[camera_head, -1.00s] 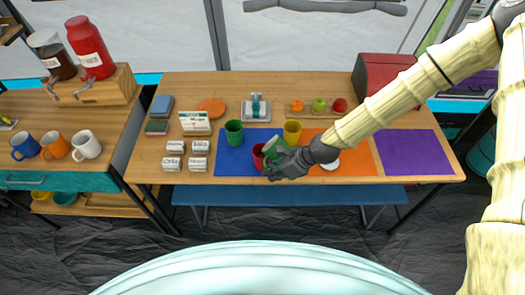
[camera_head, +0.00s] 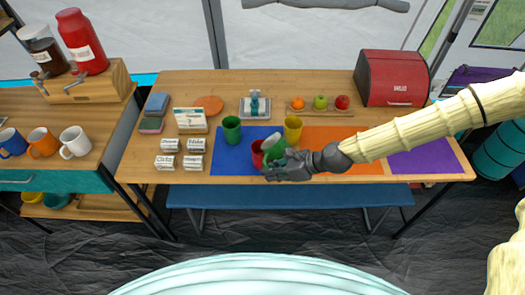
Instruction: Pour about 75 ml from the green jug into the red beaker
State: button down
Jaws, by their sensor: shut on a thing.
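The green jug (camera_head: 280,144) is in my gripper (camera_head: 272,170), which is shut on it over the front part of the blue mat. The jug looks tilted to the left, toward the red beaker (camera_head: 257,154). The red beaker stands on the blue mat just left of the jug and is partly hidden by the jug and my gripper. Whether the jug touches the beaker, and any liquid in either, I cannot tell at this size.
A green cup (camera_head: 232,130) and a yellow cup (camera_head: 292,129) stand behind the beaker. A scale-like device (camera_head: 255,107) and a fruit board (camera_head: 320,112) lie farther back. Small labelled boxes (camera_head: 193,163) are at left. The purple mat (camera_head: 428,160) is clear.

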jog(key=shift+s+d+f+t+y+b, duration=0.2)
jog(key=shift+f+y+b, duration=0.3)
jog(key=shift+b, duration=1.7)
jog(key=shift+d+f+t+y+b, duration=0.1)
jog(key=shift+d+f+y+b, duration=0.25)
jog(key=shift+b, duration=1.8)
jog(key=y+b, duration=0.1)
jog(key=b, duration=0.3)
jog(key=y+b, duration=0.1)
jog(key=b, duration=0.3)
jog(key=shift+s+d+f+n+t+b, duration=0.1)
jog(key=shift+s+d+n+t+b, duration=0.05)
jog(key=shift+d+n+t+b, duration=0.2)
